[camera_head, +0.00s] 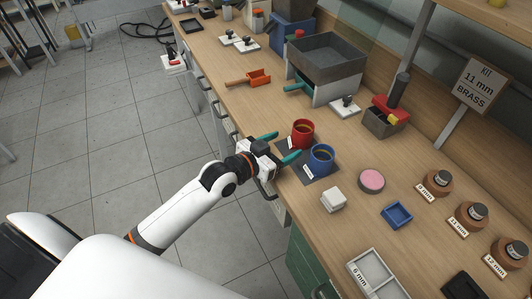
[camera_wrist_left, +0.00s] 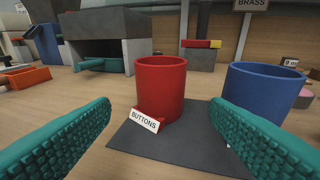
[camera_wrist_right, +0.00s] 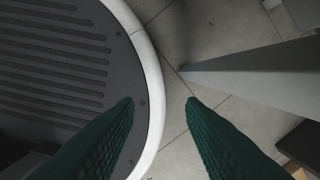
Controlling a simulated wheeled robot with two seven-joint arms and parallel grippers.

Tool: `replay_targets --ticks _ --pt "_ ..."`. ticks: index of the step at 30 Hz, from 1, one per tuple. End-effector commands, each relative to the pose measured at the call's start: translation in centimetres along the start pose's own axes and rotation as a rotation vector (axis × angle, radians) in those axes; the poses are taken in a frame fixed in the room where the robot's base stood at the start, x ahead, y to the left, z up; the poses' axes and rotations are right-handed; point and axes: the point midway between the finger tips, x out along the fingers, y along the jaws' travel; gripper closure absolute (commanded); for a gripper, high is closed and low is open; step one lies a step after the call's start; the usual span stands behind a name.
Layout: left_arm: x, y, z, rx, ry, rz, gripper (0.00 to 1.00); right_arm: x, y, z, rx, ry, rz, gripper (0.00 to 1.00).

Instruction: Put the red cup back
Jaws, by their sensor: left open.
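The red cup (camera_head: 302,134) stands upright on a dark grey mat (camera_head: 316,174) near the bench's front edge. In the left wrist view the red cup (camera_wrist_left: 160,88) is ahead, with a white "BUTTONS" label (camera_wrist_left: 145,121) at its front base. A blue cup (camera_head: 321,158) stands on the same mat, right of the red one. My left gripper (camera_head: 280,147) is open at the front edge of the mat. Its teal fingers (camera_wrist_left: 135,140) point toward the red cup, which lies between their lines but beyond the tips. My right gripper (camera_wrist_right: 160,102) is open and empty over the floor.
A white block (camera_head: 334,199), pink disc (camera_head: 371,181) and small blue tray (camera_head: 397,215) lie right of the mat. A grey bin on a stand (camera_head: 326,62) and an orange tool (camera_head: 249,79) are farther back. Bare wood lies left of the mat.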

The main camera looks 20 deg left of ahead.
Motion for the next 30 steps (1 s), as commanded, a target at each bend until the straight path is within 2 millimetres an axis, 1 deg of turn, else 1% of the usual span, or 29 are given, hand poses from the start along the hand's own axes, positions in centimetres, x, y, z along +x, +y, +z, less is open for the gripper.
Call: replay_targets --ticks 1,6,9,12,16,30 --pt "-1.3 -0.1 -0.2 0.002 0.003 -0.002 0.29 0.1 -0.1 -0.1 0.0 0.0 -0.001 0.64" --pt "-4.6 -0.1 -0.1 0.002 0.002 -0.001 0.29 0.3 -0.1 -0.1 0.0 0.0 -0.001 0.64" --pt "-5.8 0.0 -0.1 0.0 0.001 0.0 0.29 0.4 -0.1 -0.1 0.0 0.0 -0.001 0.64" --pt "-6.5 -0.1 0.0 0.0 0.0 -0.001 0.29 0.4 -0.1 -0.1 0.0 0.0 -0.001 0.64" --pt "-6.9 0.0 0.1 0.0 -0.001 -0.001 0.29 0.4 0.0 -0.1 0.0 0.0 -0.001 0.64" --pt "-6.9 0.0 0.1 0.0 -0.001 -0.001 0.29 0.4 0.1 0.0 0.0 0.0 0.001 0.64"
